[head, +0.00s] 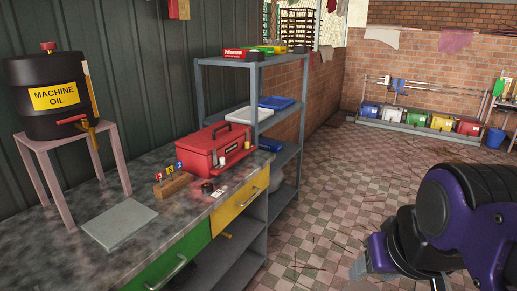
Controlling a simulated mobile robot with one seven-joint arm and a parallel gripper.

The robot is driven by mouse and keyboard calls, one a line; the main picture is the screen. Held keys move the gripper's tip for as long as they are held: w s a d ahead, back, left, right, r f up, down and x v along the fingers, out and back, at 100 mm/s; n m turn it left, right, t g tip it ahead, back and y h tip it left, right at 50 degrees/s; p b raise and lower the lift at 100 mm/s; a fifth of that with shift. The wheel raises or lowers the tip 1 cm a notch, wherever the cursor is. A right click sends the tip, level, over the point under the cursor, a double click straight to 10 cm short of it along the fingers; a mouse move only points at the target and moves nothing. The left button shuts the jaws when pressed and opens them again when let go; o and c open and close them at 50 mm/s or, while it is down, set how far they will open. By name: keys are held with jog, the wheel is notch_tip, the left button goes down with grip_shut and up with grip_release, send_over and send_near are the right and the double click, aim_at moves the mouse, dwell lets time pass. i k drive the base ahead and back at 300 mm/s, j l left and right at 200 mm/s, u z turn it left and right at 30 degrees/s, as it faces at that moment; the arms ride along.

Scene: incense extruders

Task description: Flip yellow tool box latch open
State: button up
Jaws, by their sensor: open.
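A red tool box (197,147) with a dark top handle stands on the bench, its lid down. I see no yellow tool box on the bench. Two small pale marks show on the red box's front, one of them yellowish (247,145); they may be latches, but they are too small to tell their state. My gripper (362,264) is at the lower right over the floor, open and empty, well to the right of the tool box and touching nothing. Part of it is hidden behind my purple and black wrist.
The bench (160,228) has a yellow drawer (241,203) and a green drawer (180,266). A machine oil drum (52,97), a wooden block (173,186) and a grey plate (119,223) are on it. A grey shelf (252,62) stands behind. The tiled floor (335,185) is mostly clear.

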aim_at(247, 146)
jog(key=u, duration=0.5)
jog(key=i+l, duration=0.3)
jog(key=i, duration=0.2)
jog(key=i+l, duration=0.3)
jog(key=i, duration=0.2)
jog(key=i+l, duration=0.3)
jog(key=i, duration=0.2)
jog(key=i+l, duration=0.3)
jog(key=i, duration=0.2)
jog(key=i+l, duration=0.3)
jog(key=i, duration=0.2)
jog(key=k+l+z, duration=0.1)
jog(key=k+z, duration=0.15)
jog(key=k, duration=0.25)
jog(key=i+u, duration=0.2)
jog(key=i, duration=0.25)
